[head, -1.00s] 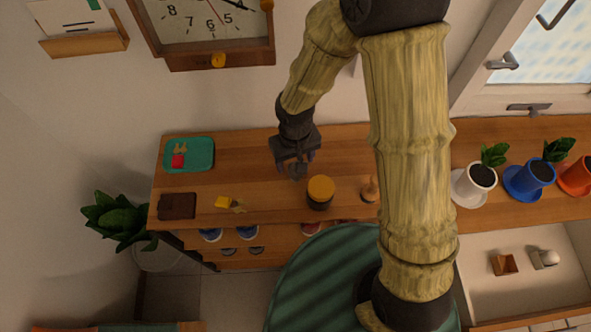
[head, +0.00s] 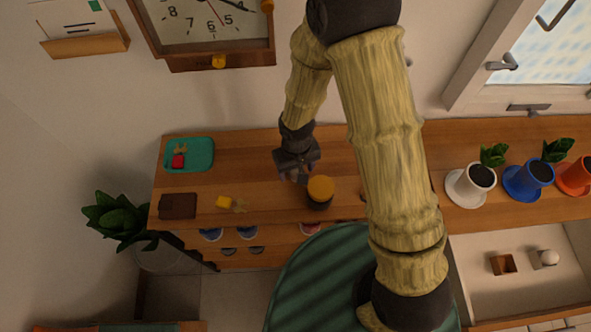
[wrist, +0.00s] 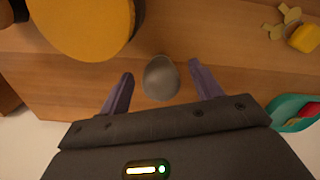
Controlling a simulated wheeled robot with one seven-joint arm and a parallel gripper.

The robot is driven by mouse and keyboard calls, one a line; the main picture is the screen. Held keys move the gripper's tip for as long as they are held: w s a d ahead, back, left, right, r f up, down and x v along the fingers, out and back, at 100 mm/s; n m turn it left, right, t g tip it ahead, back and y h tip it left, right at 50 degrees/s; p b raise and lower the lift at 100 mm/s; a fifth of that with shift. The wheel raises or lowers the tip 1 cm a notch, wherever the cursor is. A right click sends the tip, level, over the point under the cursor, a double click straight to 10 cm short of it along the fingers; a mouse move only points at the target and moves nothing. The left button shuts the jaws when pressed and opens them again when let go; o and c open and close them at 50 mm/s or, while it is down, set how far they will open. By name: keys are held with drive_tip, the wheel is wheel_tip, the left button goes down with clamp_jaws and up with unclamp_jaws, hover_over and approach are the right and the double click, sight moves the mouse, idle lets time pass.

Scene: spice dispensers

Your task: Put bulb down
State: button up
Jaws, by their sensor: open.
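A grey, rounded bulb (wrist: 161,78) shows in the wrist view, over the wooden counter (wrist: 225,50) and between the two purple fingers of my gripper (wrist: 160,82). The fingers are open, with a gap on each side of the bulb. I cannot tell how the bulb's underside meets the counter. In the head view my gripper (head: 294,172) is low over the counter, just left of the yellow-topped dark jar (head: 320,190). I cannot make out the bulb there.
The yellow-topped jar also stands close by in the wrist view (wrist: 85,22). A small yellow block (head: 224,202), a dark brown block (head: 178,206) and a teal tray (head: 203,155) lie to the left. Potted plants (head: 480,177) stand at right. The counter between gripper and tray is clear.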

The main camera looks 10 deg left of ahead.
drive_tip(key=c, duration=1.1)
drive_tip(key=shift+c, duration=0.2)
wheel_tip(320, 180, up, 10)
drive_tip(key=shift+r, duration=0.1)
